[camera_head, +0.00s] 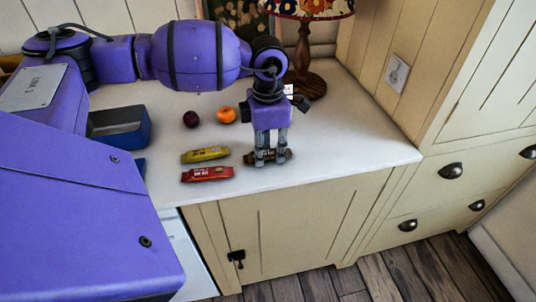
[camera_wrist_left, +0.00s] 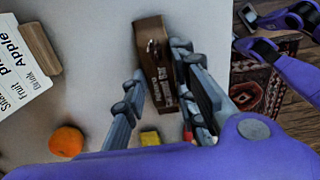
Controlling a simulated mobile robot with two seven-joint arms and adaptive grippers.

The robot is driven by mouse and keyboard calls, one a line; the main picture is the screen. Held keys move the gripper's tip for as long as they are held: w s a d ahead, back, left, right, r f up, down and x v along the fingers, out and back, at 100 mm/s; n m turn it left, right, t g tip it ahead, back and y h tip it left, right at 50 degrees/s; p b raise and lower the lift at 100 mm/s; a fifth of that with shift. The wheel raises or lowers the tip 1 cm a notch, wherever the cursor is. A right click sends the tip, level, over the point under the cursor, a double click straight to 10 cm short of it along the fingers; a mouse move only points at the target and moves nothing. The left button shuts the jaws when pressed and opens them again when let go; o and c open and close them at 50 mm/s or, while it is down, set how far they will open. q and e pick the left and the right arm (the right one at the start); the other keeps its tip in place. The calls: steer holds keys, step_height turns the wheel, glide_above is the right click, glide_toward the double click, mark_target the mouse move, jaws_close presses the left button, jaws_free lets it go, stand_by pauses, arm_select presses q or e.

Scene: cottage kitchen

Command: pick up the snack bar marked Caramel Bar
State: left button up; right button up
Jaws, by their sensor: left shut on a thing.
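A dark brown snack bar (camera_head: 281,155) lies at the front of the white counter; its small print is too blurred to read for certain. My left gripper (camera_head: 270,158) points down and is shut on this brown bar, with fingers on both sides of it. In the left wrist view the brown bar (camera_wrist_left: 155,65) runs between the fingers of my left gripper (camera_wrist_left: 163,100). My right gripper (camera_wrist_left: 256,32) shows at the top right of the left wrist view, open and empty, away from the counter.
A yellow-green bar (camera_head: 205,154) and a red bar (camera_head: 208,174) lie left of the brown one. A plum (camera_head: 191,119) and an orange (camera_head: 227,114) sit behind them. A lamp (camera_head: 304,70) stands at the back. A lettered sign (camera_wrist_left: 22,62) is in the wrist view. Counter right of the gripper is clear.

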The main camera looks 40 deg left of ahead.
arm_select(q)
jaws_close()
steer(key=shift+r, duration=0.1)
